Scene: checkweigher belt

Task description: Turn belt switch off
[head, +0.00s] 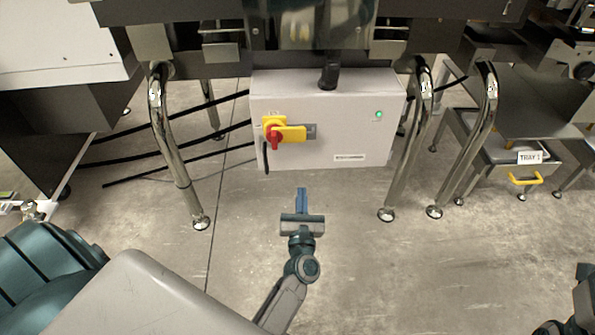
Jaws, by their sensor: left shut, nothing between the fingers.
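The belt switch (274,134) is a red rotary handle on a yellow plate, on the left part of the front of a light grey control box (330,105). A yellow piece sticks out to the right of the red handle. A green lamp (378,115) glows at the box's upper right. My left gripper (301,193) is shut and empty, with its blue fingers pointing up the picture. It shows below the box's lower edge, a little right of the switch, and apart from it. My right gripper is not clearly visible.
Chrome legs (160,130) stand left and right of the box. Black cables run from the box to the left. At the right is a tray with a "TRAY 1" label (530,157) and a yellow handle (525,179). The concrete floor (400,270) below the box is clear.

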